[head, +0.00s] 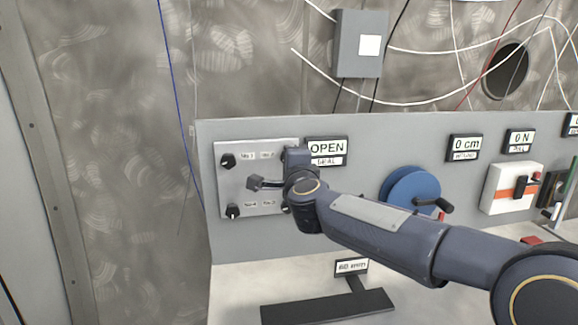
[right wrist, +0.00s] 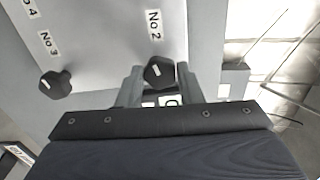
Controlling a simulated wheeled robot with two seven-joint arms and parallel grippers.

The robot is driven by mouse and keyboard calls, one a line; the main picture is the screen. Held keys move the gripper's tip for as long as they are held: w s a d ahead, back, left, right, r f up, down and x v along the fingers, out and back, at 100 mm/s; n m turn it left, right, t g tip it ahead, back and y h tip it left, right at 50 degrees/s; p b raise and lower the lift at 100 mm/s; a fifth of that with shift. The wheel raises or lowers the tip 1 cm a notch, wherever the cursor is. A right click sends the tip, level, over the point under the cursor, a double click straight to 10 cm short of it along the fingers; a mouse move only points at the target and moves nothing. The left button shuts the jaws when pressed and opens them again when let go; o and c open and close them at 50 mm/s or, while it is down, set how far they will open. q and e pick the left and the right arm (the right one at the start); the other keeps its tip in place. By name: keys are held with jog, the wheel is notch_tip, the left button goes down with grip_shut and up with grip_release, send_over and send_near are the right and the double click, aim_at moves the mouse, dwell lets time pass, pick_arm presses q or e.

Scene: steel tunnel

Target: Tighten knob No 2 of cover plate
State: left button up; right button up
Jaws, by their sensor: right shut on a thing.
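The cover plate (head: 236,184) is a pale square on the grey panel, with black knobs at its corners. Knob No 2 (right wrist: 159,71) is black with a white mark and sits beside its "No 2" label in the right wrist view. My right gripper (right wrist: 160,82) has one finger on each side of this knob and is shut on it. In the head view my right gripper (head: 295,161) covers the plate's upper right corner and hides knob No 2. Knob No 3 (right wrist: 55,84) is free in the right wrist view. My left gripper is not in view.
A display (head: 326,151) reading "OPEN" over "SEAL" is close beside my right gripper. A blue wheel with a dark handle (head: 411,188) and a white box with an orange band (head: 512,188) are further right. A dark stand (head: 328,306) is below.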

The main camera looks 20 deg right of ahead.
jog(key=shift+m, duration=0.4)
jog(key=o, duration=1)
jog(key=shift+s, duration=0.1)
jog(key=v, duration=0.7)
jog(key=shift+s+a+b, duration=0.15)
jog(key=shift+s+b, duration=0.15)
